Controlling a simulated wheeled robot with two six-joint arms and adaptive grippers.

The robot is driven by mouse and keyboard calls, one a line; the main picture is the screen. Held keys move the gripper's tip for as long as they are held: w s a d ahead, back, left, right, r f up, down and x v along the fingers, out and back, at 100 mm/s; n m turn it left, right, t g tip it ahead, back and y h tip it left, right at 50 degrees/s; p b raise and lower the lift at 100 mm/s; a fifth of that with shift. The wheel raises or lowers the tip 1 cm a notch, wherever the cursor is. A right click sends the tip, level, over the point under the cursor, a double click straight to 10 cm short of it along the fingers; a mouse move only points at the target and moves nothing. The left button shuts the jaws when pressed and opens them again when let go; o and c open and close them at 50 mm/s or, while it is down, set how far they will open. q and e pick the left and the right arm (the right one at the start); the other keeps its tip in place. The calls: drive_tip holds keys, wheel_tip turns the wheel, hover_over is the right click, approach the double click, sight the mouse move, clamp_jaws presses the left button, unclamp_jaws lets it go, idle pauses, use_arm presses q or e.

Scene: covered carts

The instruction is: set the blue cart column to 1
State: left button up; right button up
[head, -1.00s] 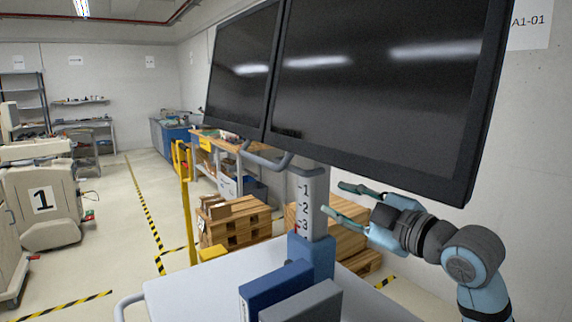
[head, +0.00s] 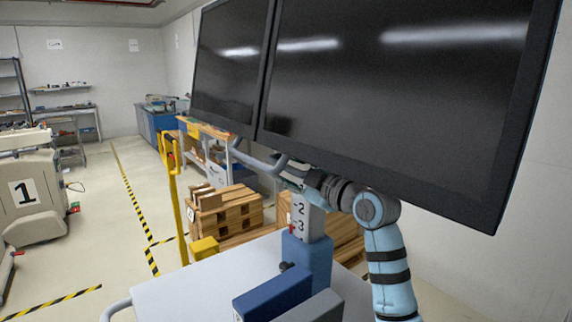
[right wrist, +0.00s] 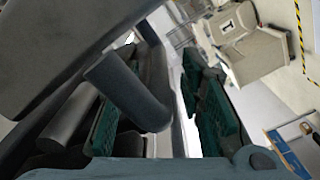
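The blue cart column (head: 307,258) stands upright behind the cart's white top. Its grey inner post (head: 309,222) shows the numbers 2 and 3, with a red mark beside the 3. The number 1 is hidden behind my right gripper (head: 292,174). That gripper is at the top of the post, under the monitors, close to the grey handle bar (head: 258,158). In the right wrist view its green-padded fingers (right wrist: 165,100) are apart, with a grey rounded bar (right wrist: 128,90) by the left finger. I cannot tell whether they touch. My left gripper is not in view.
Two large black monitors (head: 395,90) hang over the column. Wooden pallets (head: 225,212) and a yellow post (head: 173,195) stand behind. Open floor lies to the left.

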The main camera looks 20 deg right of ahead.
drive_tip(key=shift+w+a+r, duration=0.1)
drive_tip(key=shift+w+a, duration=0.1)
drive_tip(key=shift+w, duration=0.2)
drive_tip(key=shift+w+a, duration=0.15)
drive_tip(key=shift+w, duration=0.05)
drive_tip(key=shift+w, duration=0.1)
clamp_jaws()
